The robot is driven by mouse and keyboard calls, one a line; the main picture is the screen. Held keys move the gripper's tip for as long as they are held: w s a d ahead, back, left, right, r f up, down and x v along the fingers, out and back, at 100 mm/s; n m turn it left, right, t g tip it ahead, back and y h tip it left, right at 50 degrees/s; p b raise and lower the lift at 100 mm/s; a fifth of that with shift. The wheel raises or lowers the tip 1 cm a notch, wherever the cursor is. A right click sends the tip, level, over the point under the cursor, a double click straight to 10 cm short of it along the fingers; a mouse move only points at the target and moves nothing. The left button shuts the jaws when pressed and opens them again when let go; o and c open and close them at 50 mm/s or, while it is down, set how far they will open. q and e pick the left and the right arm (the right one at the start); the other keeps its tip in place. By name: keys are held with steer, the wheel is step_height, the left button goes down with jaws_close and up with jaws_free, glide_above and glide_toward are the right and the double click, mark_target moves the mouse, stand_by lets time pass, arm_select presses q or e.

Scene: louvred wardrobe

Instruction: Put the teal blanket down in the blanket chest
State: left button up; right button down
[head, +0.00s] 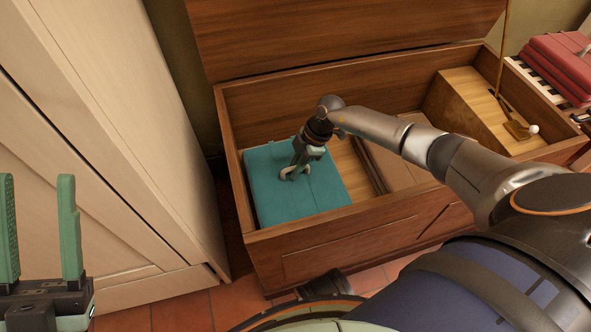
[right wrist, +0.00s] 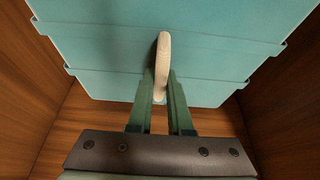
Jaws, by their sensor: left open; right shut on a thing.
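The teal blanket (head: 315,193) is a folded, flat block inside the left end of the open wooden blanket chest (head: 345,235). A pale loop handle stands up from its top. My right gripper (head: 292,172) is shut on this loop (right wrist: 163,60), which shows between the fingers in the right wrist view. The blanket (right wrist: 100,45) lies close to the chest walls there; whether it rests on the floor of the chest I cannot tell. My left gripper (head: 40,230) is open and empty at the left edge of the head view, in front of the wardrobe.
The chest lid (head: 330,30) stands raised at the back. A slanted wooden box (head: 485,105) with a thin upright rod fills the chest's right end. Folded red items (head: 560,65) lie beyond it. The cream louvred wardrobe (head: 110,110) stands close on the left.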

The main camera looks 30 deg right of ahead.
arm_select(q)
steer(key=shift+r, duration=0.1)
arm_select(e)
steer(key=shift+w+r, duration=0.1)
steer(key=shift+r, duration=0.05)
arm_select(q)
steer(key=shift+a, duration=0.1)
arm_select(e)
steer(key=c, duration=0.8)
jaws_free()
steer(key=shift+c, duration=0.2)
arm_select(q)
step_height(320, 180, up, 6)
steer(key=p, duration=0.6)
steer(key=shift+s+a+r+t, duration=0.2)
steer(key=shift+a+r+t, duration=0.05)
steer(key=shift+a+t, duration=0.1)
arm_select(e)
steer(key=v, duration=1.2)
arm_select(q)
steer(key=shift+n, duration=0.3)
